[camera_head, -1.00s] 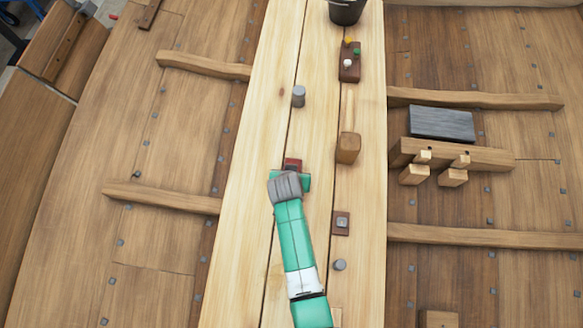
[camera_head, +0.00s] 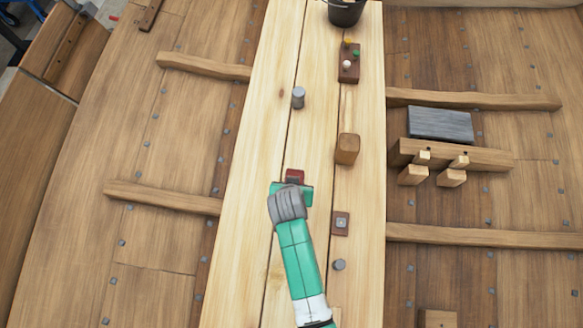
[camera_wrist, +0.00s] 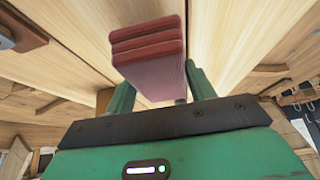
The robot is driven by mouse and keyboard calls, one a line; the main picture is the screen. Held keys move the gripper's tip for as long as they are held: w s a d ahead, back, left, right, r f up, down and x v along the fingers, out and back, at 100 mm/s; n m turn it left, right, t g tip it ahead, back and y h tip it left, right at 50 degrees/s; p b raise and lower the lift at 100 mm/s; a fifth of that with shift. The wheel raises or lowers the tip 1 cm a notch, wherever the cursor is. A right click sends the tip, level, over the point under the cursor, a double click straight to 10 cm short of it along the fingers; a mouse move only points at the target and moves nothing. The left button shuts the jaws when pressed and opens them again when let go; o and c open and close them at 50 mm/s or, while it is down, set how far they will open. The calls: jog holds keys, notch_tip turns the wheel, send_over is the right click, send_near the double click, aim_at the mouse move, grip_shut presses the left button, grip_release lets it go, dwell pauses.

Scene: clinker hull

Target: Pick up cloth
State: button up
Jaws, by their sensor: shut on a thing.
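The cloth is a folded dark red bundle with several layers. It stands out between the fingers of my gripper in the wrist view (camera_wrist: 148,50). In the head view only a small part of the cloth (camera_head: 295,176) shows past the green hand. My gripper (camera_wrist: 160,85) is shut on the cloth, with one green finger on each side of it. In the head view my gripper (camera_head: 293,186) is over the pale plank, and my wrist hides most of it. I cannot tell how high the cloth is above the plank.
On the plank are a wooden mallet (camera_head: 347,149), a grey cylinder (camera_head: 298,97), a brown block with coloured pegs (camera_head: 349,64), a small brown block (camera_head: 340,223), a grey knob (camera_head: 339,265) and a black bucket (camera_head: 346,11). A dark slab (camera_head: 441,123) lies right. The plank's left side is clear.

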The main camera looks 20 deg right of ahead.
jog(key=s+a, duration=0.1)
jog(key=s, duration=0.2)
jog(key=s+a, duration=0.1)
jog(key=s, duration=0.3)
jog(key=s+a+r, duration=0.1)
jog(key=s+a, duration=0.1)
jog(key=s, duration=0.1)
jog(key=shift+s+r, duration=0.1)
jog(key=shift+s, duration=0.15)
